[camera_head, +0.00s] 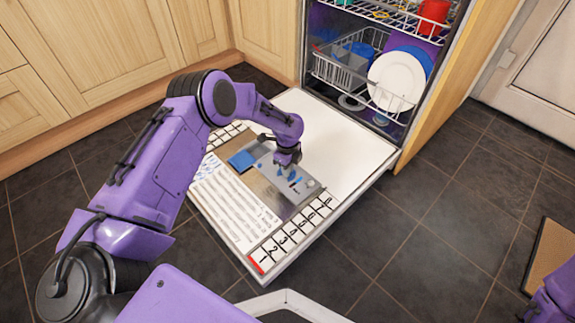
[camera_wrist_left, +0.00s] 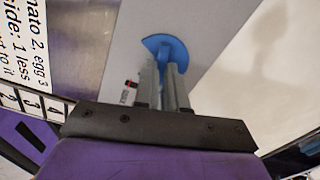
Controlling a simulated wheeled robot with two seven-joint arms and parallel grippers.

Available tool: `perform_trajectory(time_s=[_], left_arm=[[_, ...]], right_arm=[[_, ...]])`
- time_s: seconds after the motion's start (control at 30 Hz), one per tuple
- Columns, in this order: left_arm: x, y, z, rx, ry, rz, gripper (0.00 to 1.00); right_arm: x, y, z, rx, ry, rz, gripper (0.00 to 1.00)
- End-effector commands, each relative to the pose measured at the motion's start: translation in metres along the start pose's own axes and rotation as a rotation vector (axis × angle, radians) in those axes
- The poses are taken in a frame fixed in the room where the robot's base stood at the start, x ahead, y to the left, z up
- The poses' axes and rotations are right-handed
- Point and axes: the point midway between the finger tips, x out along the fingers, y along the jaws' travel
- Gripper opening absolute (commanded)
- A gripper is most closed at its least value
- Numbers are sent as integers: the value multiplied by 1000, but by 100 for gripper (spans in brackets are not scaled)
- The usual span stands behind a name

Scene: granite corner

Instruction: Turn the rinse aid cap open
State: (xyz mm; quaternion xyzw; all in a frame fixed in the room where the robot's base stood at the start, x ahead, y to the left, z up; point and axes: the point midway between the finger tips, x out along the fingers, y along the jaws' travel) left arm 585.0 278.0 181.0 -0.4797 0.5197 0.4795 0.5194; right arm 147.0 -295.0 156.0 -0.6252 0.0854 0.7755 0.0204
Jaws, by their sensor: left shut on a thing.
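The rinse aid cap (camera_wrist_left: 163,45) is a round blue knob with a raised grip, set in the grey dispenser panel (camera_wrist_left: 207,28) on the open dishwasher door. My left gripper (camera_wrist_left: 168,70) is shut on the cap's grip, with its two fingers on either side of it in the left wrist view. In the head view my left gripper (camera_head: 285,168) comes down onto the dispenser panel (camera_head: 305,187) and partly hides the cap, so its turn angle is hard to tell. My right gripper is not in view; only a purple part shows at the lower right.
A blue square lid (camera_head: 241,160) lies left of the gripper on the door. The dishwasher door (camera_head: 325,135) is folded down flat. The lower rack (camera_head: 345,75) holds a white plate (camera_head: 396,82). Wooden cupboards (camera_head: 95,50) stand behind.

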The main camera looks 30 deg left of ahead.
Motion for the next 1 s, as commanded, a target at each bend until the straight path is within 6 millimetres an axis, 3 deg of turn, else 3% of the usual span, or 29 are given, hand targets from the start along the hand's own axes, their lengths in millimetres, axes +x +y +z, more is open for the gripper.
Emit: perform_trajectory(time_s=[0.4, 1.0], left_arm=[[-2, -2, 1, -394, -2, 0, 0], [0, -3, 2, -958, -1, 0, 0]], right_arm=[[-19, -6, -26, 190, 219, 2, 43], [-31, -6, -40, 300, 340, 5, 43]])
